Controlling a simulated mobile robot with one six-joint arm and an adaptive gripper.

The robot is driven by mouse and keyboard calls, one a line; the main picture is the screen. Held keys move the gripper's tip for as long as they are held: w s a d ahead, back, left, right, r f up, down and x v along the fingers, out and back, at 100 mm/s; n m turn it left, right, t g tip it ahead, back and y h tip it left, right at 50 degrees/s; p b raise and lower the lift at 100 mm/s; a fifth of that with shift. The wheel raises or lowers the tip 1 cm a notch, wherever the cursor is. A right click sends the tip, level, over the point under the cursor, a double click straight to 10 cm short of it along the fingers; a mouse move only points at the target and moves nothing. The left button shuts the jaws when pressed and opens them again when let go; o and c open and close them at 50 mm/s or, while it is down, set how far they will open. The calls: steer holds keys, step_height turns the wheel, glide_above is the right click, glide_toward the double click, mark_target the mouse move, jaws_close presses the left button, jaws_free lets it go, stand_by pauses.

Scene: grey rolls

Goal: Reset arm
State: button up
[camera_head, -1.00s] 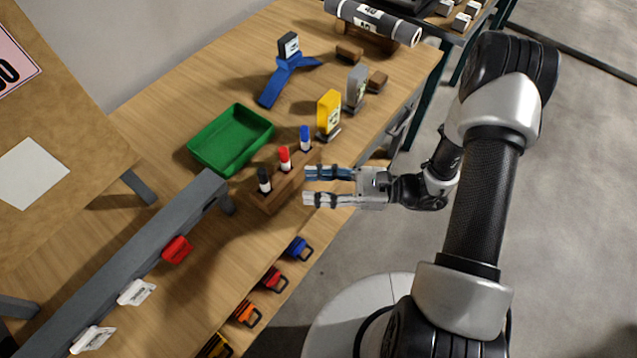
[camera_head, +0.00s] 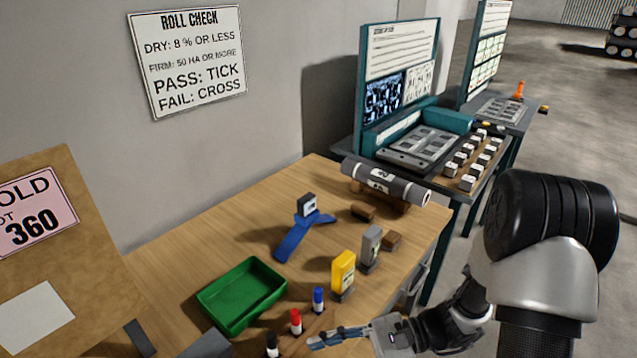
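My gripper (camera_head: 318,342) is at the bottom edge of the picture, pointing left, at the front edge of the wooden bench (camera_head: 200,240). One finger shows clearly; the lower part of the gripper is cut off by the frame edge, so its opening cannot be judged. I see nothing held in the visible part. My arm (camera_head: 545,270) comes in from the lower right. The fingertip is close to the marker holder, which has a black marker (camera_head: 272,345), a red marker (camera_head: 295,321) and a blue marker (camera_head: 318,299) standing in it.
On the bench are a green tray (camera_head: 243,311), a yellow meter (camera_head: 343,272), a grey meter (camera_head: 371,246), a blue stand (camera_head: 295,238) and a grey roll (camera_head: 385,181) on a wooden cradle. A second table with stamp-like blocks (camera_head: 468,183) stands behind. Floor at right is open.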

steer(key=s+d+r+n+t+h, duration=0.3)
steer(key=s+d+r+n+h, duration=0.2)
steer(key=d+r+n+h, duration=0.1)
steer(key=s+d+r+n+t+h, duration=0.3)
steer(key=d+r+n+h, duration=0.3)
steer(key=r+h, duration=0.3)
steer(key=shift+s+d+r+n+t, duration=0.2)
steer(key=shift+s+r+n+t, duration=0.15)
steer(key=shift+s+n, duration=0.55)
